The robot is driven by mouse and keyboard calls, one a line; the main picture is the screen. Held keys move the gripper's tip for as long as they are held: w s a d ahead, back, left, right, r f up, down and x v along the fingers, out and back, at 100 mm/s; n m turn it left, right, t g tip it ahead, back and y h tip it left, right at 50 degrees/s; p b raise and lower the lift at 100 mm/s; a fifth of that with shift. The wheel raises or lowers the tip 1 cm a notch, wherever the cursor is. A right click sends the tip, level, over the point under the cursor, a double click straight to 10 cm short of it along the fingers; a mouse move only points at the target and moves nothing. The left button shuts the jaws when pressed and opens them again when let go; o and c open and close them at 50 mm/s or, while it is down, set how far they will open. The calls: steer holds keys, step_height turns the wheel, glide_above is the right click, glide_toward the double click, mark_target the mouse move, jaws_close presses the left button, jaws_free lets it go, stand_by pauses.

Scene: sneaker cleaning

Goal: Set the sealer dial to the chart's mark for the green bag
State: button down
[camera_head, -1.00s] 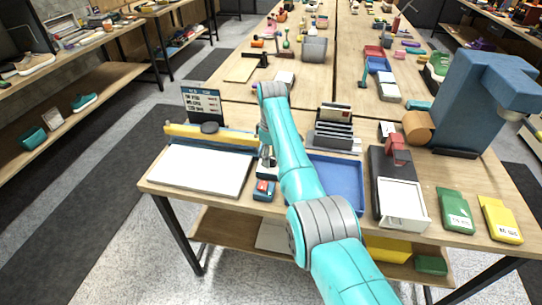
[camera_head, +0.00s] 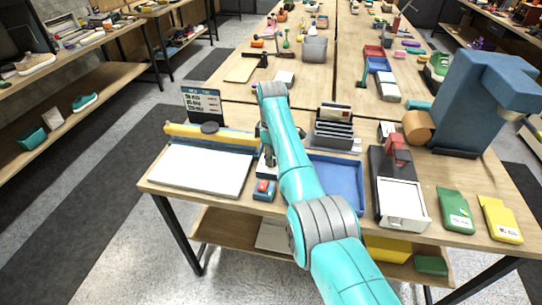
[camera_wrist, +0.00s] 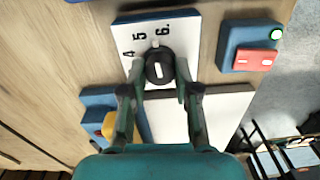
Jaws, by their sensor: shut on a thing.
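The sealer dial (camera_wrist: 159,67) is a black knob with a white line, on a white plate with the figures 4, 5 and 6 around it. The line points up the picture, roughly between 5 and 6; the exact setting is unclear. My gripper (camera_wrist: 160,76) is shut on the dial, one finger on each side. In the head view my arm mostly hides the dial and gripper. The chart (camera_head: 202,103) is a dark board with text rows too small to read, standing behind the sealer (camera_head: 200,168). The green bag (camera_head: 456,211) lies at the table's right.
A blue box with a red button (camera_head: 264,190) sits close to the dial plate; it also shows in the wrist view (camera_wrist: 252,48). A blue tray (camera_head: 340,180) lies right of my arm. A yellow bag (camera_head: 500,220) lies beside the green one. A blue press (camera_head: 470,100) stands at the right.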

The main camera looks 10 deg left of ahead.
steer(key=shift+n, duration=2.3)
steer(key=c, duration=0.8)
jaws_free()
steer(key=shift+c, duration=0.2)
steer(key=shift+r, duration=0.1)
step_height(320, 180, up, 12)
